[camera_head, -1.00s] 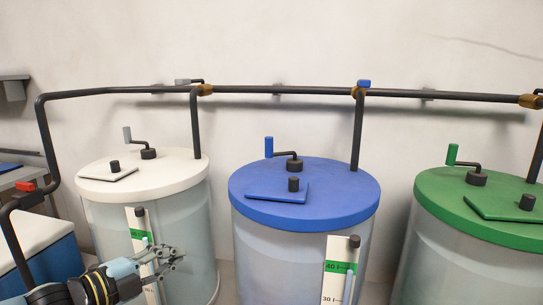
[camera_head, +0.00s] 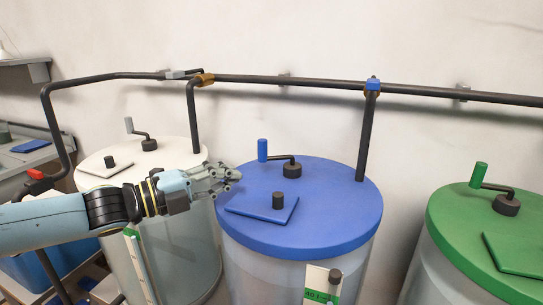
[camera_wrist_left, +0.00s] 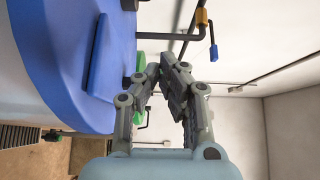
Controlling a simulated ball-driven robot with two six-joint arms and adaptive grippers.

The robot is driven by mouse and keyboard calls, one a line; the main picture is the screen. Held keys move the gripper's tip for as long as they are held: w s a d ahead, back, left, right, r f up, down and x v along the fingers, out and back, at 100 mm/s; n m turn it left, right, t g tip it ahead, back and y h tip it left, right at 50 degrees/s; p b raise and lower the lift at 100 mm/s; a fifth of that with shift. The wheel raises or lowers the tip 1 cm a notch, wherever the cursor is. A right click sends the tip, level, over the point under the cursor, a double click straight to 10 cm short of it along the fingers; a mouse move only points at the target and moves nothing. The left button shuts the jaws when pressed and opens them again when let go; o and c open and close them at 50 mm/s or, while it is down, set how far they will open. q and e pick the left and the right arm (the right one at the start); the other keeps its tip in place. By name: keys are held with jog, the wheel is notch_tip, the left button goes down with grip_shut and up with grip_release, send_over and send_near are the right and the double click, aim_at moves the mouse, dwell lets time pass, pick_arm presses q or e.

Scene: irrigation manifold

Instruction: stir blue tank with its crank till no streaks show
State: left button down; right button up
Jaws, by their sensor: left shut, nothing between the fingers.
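The blue tank's lid (camera_head: 335,205) is in the middle of the head view, with pale translucent walls below. Its crank stands on the lid's far side: an upright blue handle (camera_head: 263,150) on a black arm and hub (camera_head: 291,171). I cannot make out streaks in the tank. My left gripper (camera_head: 238,178) is shut and empty by the lid's left edge, left of and lower in the picture than the crank handle, apart from it. In the left wrist view, its fingers (camera_wrist_left: 165,72) come together beside the blue lid (camera_wrist_left: 55,45). My right gripper is out of view.
A blue hatch with a black knob (camera_head: 278,200) lies on the near part of the lid. A white-lidded tank (camera_head: 165,158) stands left, a green-lidded one (camera_head: 465,228) right. A dark pipe (camera_head: 300,84) runs along the wall, with a drop pipe (camera_head: 367,140) at the blue lid.

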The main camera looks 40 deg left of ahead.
aim_at(261, 158)
pick_arm(q)
jog(key=shift+b+x, duration=0.75)
jog(key=shift+x, duration=0.1)
jog(key=shift+w+d+r+p, duration=0.1)
jog(key=shift+w+r+p, duration=0.05)
jog(key=shift+w+p, duration=0.25)
jog(key=p+x, duration=0.1)
jog(key=x, duration=0.2)
jog(key=p+x, duration=0.1)
jog(key=x, duration=0.2)
jog(key=shift+r+p, duration=0.25)
jog(key=shift+p, duration=0.15)
jog(key=w+a, duration=0.2)
jog(key=shift+w+f, duration=0.25)
jog(key=shift+f, duration=0.1)
jog(key=shift+w+a, duration=0.15)
jog(key=shift+a, duration=0.25)
jog(key=shift+w, duration=0.1)
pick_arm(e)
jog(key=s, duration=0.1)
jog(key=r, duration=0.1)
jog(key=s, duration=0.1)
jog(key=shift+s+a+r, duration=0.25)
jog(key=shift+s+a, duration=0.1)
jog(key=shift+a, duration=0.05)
pick_arm(q)
jog(key=shift+a, duration=0.1)
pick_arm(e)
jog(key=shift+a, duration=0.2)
